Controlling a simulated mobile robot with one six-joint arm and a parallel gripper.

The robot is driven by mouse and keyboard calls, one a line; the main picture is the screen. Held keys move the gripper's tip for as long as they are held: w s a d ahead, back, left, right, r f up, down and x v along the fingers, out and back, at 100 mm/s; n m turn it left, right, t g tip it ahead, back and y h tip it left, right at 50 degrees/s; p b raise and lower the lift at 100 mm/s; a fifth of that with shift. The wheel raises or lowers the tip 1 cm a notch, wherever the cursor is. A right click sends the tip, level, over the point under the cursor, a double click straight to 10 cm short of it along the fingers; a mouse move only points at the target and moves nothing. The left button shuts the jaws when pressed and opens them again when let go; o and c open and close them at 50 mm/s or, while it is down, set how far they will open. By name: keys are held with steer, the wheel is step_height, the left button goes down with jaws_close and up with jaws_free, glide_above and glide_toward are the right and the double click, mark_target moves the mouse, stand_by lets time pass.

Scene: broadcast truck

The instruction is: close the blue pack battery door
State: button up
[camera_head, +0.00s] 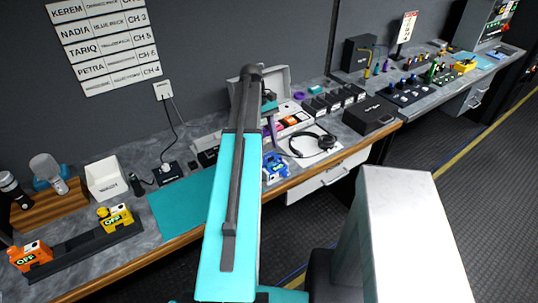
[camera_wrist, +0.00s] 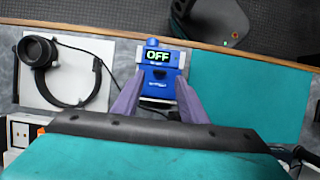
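The blue pack (camera_wrist: 158,58) lies near the counter's edge in the wrist view, with a lit green "OFF" display. Its lower blue section (camera_wrist: 158,88) carries small white lettering; I cannot tell for sure whether this is the battery door or how far it stands open. In the head view the blue pack (camera_head: 274,167) shows just right of my arm. My gripper (camera_wrist: 159,82) is open, with one grey-purple finger on each side of the pack's lower section. I cannot tell whether the fingers touch it.
Headphones (camera_head: 312,143) on a white sheet lie right of the pack in the head view. A teal mat (camera_head: 183,207) lies left of it. A yellow pack (camera_head: 115,217) and an orange pack (camera_head: 30,257) stand farther left. An open case (camera_head: 279,80) stands behind.

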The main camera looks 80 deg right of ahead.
steer(key=shift+p+x, duration=0.4)
steer(key=shift+x, duration=1.35)
jaws_close()
